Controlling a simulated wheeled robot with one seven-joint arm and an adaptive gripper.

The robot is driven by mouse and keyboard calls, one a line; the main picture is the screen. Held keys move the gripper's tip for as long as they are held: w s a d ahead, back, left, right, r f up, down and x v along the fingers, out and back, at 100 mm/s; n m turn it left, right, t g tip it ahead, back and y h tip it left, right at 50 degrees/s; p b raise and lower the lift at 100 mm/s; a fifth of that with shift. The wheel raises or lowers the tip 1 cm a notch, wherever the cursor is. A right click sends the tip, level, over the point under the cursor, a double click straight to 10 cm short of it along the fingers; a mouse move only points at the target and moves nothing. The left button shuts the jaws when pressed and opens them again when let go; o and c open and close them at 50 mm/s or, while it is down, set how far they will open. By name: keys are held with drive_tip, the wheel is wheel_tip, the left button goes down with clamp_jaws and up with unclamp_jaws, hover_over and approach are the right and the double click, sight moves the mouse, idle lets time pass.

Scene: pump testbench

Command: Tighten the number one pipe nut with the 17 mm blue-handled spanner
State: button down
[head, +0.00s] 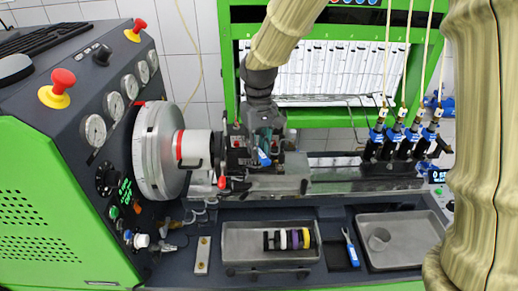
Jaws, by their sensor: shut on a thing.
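My gripper (266,143) hangs from above over the pump in the middle of the bench. It is shut on a blue-handled spanner (264,158), whose short blue end shows below the fingers. The spanner's jaw is hidden by the gripper and the pump parts. The pump (240,150) is dark with red bits, right of the big round drive wheel. The pipe nuts are too small and too covered to tell apart, so I cannot tell whether the spanner sits on the number one nut.
Another blue-and-white tool (350,246) lies on the front bench between a tray with coloured rings (234,242) and a tray with a cup (405,262). Several injectors (398,137) with thin pipes stand at right. The green console (60,190) with red knobs fills the left.

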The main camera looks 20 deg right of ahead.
drive_tip(key=shift+s, duration=0.1)
drive_tip(key=shift+r, duration=0.1)
drive_tip(key=shift+w+a+p, duration=0.15)
drive_tip(key=shift+w+p, duration=0.2)
drive_tip(key=shift+w, duration=0.65)
drive_tip(key=shift+w+a+p, duration=0.15)
drive_tip(key=shift+w+p, duration=0.15)
drive_tip(key=shift+w, duration=0.7)
drive_tip(key=shift+w+a+p, duration=0.15)
drive_tip(key=shift+w+p, duration=0.45)
idle(0.4)
drive_tip(key=shift+w+a, duration=0.2)
drive_tip(key=shift+w, duration=1.2)
idle(1.9)
drive_tip(key=shift+a+m, duration=0.2)
drive_tip(key=shift+m, duration=0.1)
